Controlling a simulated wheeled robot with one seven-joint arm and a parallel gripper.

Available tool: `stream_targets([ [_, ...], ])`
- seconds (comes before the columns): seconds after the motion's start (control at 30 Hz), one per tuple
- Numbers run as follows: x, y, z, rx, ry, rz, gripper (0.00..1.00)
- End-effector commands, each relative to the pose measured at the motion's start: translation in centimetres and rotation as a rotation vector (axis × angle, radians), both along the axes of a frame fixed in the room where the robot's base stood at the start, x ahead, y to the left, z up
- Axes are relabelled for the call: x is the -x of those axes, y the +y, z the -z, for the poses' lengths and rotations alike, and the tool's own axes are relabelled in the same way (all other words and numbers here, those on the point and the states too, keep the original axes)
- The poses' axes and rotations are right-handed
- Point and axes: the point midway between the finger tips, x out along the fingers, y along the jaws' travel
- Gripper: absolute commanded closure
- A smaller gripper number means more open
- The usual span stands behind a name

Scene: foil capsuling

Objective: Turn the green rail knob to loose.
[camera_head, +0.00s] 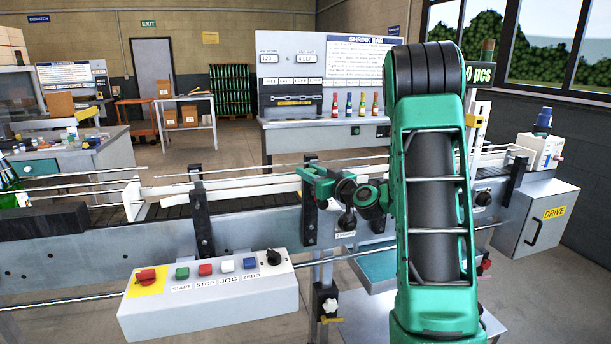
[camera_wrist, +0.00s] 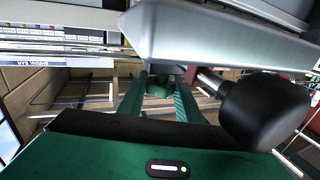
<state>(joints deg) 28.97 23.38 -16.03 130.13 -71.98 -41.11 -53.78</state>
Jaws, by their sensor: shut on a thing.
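The green rail knob (camera_wrist: 157,89) shows in the wrist view between the two green fingers of my gripper (camera_wrist: 160,98). The fingers are shut on it from both sides, and only part of the knob is visible. In the head view my gripper (camera_head: 318,183) reaches the conveyor's near rail beside a black bracket post (camera_head: 309,212). There I cannot tell the knob apart from the green fingers. I cannot read the knob's turned position in either view.
A black knob (camera_head: 346,221) sits on the conveyor's front face just below my gripper. A control box (camera_head: 210,296) with coloured buttons juts out at lower left. Another bracket post (camera_head: 201,222) stands to the left. The grey DRIVE cabinet (camera_head: 538,225) is at the right.

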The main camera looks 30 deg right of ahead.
Motion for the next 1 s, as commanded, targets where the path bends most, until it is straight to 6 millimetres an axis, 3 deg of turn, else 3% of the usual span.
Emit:
stream_targets([
  [1.0,0.01,-0.53,0.26,0.000,0.002,-0.765,0.91],
])
